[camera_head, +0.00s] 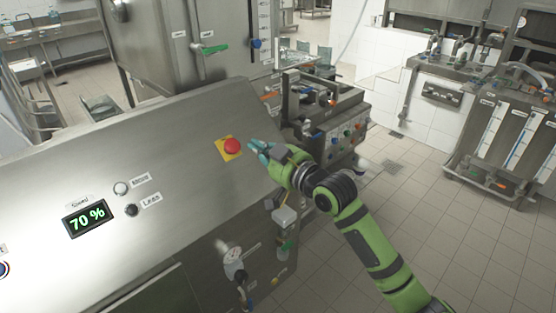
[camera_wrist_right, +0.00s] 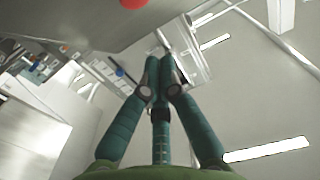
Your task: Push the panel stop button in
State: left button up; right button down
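The red stop button (camera_head: 232,146) sits on a yellow square plate (camera_head: 226,153) on the sloped steel panel (camera_head: 170,160). It also shows as a red disc at the top edge of the right wrist view (camera_wrist_right: 133,3). My right gripper (camera_head: 256,149) is just right of the button in the head view, its teal fingers pointing toward it, with a small gap between. In the wrist view its fingers (camera_wrist_right: 160,62) come together at the tips with nothing between them. My left gripper is not in view.
On the same panel are a display reading 70 % (camera_head: 87,217), a white button (camera_head: 121,188) and a black button (camera_head: 131,210). Behind my right arm stands a unit with coloured knobs (camera_head: 340,140).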

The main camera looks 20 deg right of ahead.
jog(key=s+a+f+g+h+b, duration=0.1)
jog(key=s+f+g, duration=0.2)
jog(key=s+f, duration=0.45)
jog(key=s+f+g+h+b, duration=0.1)
jog(key=s+f+g+h, duration=0.3)
jog(key=f, duration=0.7)
jog(key=s+f+m+g, duration=0.15)
jog(key=s+f, duration=0.25)
jog(key=s, duration=0.4)
jog(key=s+f+g, duration=0.3)
jog(key=s+f, duration=0.1)
jog(key=s, duration=0.3)
jog(key=s+f+m+g, duration=0.1)
jog(key=s+f+g, duration=0.1)
jog(key=s+f, duration=0.45)
jog(key=s+f+g+b, duration=0.1)
jog(key=s+f, duration=0.2)
jog(key=f, duration=2)
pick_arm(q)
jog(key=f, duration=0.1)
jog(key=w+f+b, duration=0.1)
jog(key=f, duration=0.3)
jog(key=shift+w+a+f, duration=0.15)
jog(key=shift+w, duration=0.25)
pick_arm(e)
jog(key=s+d+f+g+h, duration=0.1)
jog(key=s+d+f, duration=0.2)
jog(key=s+f, duration=1.2)
jog(key=shift+s+n, duration=0.3)
jog(key=shift+n, duration=0.15)
